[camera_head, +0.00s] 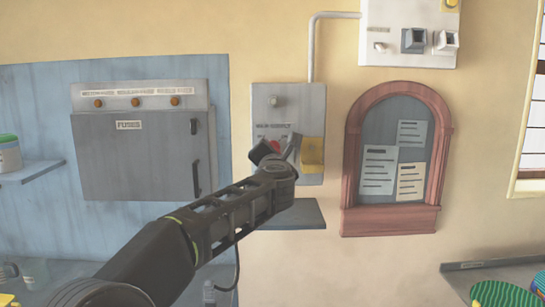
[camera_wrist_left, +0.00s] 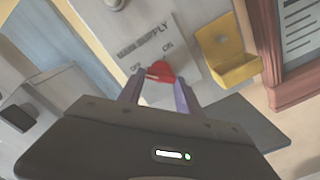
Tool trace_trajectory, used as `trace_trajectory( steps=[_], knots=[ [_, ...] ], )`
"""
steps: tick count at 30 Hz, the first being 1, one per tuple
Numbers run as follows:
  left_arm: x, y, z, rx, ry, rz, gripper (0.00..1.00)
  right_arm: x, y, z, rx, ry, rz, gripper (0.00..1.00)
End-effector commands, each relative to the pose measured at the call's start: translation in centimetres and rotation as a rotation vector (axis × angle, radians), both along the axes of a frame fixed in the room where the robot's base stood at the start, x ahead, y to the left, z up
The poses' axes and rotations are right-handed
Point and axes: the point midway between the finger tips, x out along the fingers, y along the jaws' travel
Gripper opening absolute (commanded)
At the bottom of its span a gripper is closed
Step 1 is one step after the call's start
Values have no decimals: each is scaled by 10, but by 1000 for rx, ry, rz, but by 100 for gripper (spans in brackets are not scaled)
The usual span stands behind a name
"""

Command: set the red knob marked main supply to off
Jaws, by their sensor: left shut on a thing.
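The red knob (camera_head: 275,146) is on a grey panel (camera_head: 262,98) lettered MAIN SUPPLY, partly hidden by my left gripper (camera_head: 278,151). In the left wrist view the red knob (camera_wrist_left: 160,70) sits between the two fingertips of my left gripper (camera_wrist_left: 159,84), which is shut on it. The OFF mark (camera_wrist_left: 136,67) is to the left of the knob, and the ON mark (camera_wrist_left: 167,47) is above it. Which mark the knob points to is hard to tell. My right gripper is not in view.
A yellow holder (camera_head: 313,152) is on the panel right of the knob, and a dark shelf (camera_head: 305,215) juts out below. A grey fuse box (camera_head: 140,160) is at left. A red-framed notice board (camera_head: 352,165) is at right.

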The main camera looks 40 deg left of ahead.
Motion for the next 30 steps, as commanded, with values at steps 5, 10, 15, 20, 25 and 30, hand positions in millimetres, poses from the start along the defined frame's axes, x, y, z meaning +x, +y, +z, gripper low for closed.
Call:
trace_trajectory(
  steps=[5,10,15,20,25,30],
  knots=[
    [0,0,-2,-12,-3,1,0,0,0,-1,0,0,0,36],
    [0,0,-2,-11,-2,1,0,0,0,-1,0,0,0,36],
    [0,0,-2,-9,-3,1,51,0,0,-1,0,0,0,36],
    [0,0,-1,-8,-4,1,63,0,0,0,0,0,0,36],
    [0,0,-1,-7,-4,0,63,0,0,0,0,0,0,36],
    [-4,-3,0,-7,-5,0,63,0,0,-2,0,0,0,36]
  ],
)
